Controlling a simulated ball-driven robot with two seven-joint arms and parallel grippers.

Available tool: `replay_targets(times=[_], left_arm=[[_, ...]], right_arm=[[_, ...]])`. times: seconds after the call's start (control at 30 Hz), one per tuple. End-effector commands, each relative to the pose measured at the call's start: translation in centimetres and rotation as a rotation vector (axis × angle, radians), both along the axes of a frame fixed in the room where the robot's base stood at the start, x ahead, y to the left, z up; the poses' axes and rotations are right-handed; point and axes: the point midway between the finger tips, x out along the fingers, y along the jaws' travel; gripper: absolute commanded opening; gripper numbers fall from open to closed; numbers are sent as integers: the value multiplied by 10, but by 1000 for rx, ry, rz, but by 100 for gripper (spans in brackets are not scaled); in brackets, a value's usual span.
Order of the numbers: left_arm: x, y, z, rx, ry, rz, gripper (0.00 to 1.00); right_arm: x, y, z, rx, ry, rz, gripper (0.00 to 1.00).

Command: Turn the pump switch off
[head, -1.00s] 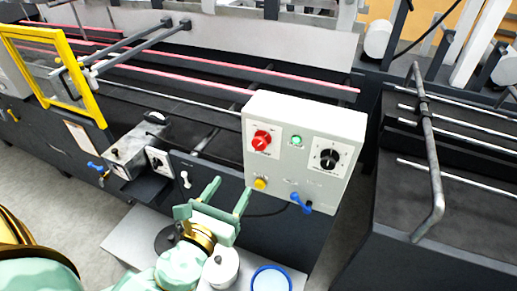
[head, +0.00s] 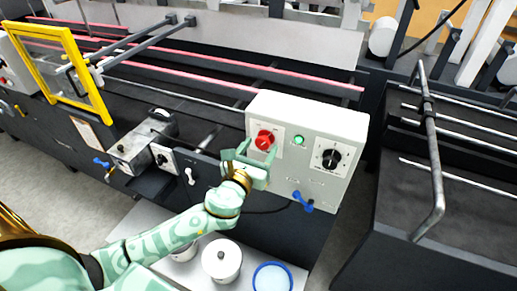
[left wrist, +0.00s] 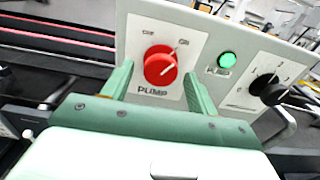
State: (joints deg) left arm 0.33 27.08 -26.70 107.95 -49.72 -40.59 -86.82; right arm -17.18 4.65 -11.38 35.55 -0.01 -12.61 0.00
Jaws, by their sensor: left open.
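The pump switch is a red rotary knob (head: 265,140) on a white plate at the left of the pale control box (head: 335,127). In the left wrist view the knob (left wrist: 160,66) stands above the word PUMP, and its white mark points up and right towards ON. A green lamp (left wrist: 227,60) beside it looks lit. My left gripper (head: 257,150) is open in front of the knob. In the wrist view its two fingers (left wrist: 158,85) stand on either side of the knob, apart from it as far as I can see. My right gripper is not in view.
A black dial (head: 330,158) sits right of the lamp on the same box. A blue handle (head: 303,202) sticks out below. A white pot (head: 221,260) and a blue-rimmed dish (head: 272,278) stand on the ledge under my arm.

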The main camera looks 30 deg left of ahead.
Motion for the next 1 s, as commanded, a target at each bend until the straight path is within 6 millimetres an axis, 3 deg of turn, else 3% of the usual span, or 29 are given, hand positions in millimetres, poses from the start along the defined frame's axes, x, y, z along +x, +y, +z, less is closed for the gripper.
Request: replay_targets(times=[0.03, 0.17, 0.2, 0.57, 1.0], left_arm=[[0, 0, 0, 0, 0, 0, 53], [0, 0, 0, 0, 0, 0, 17], [0, 0, 0, 0, 0, 0, 15], [-1, 0, 0, -50, -2, 1, 15], [-1, -1, -1, -384, -21, 2, 15]], right_arm=[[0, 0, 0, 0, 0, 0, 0], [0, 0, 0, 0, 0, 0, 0], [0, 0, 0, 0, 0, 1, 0], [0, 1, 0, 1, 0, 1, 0], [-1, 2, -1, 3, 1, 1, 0]])
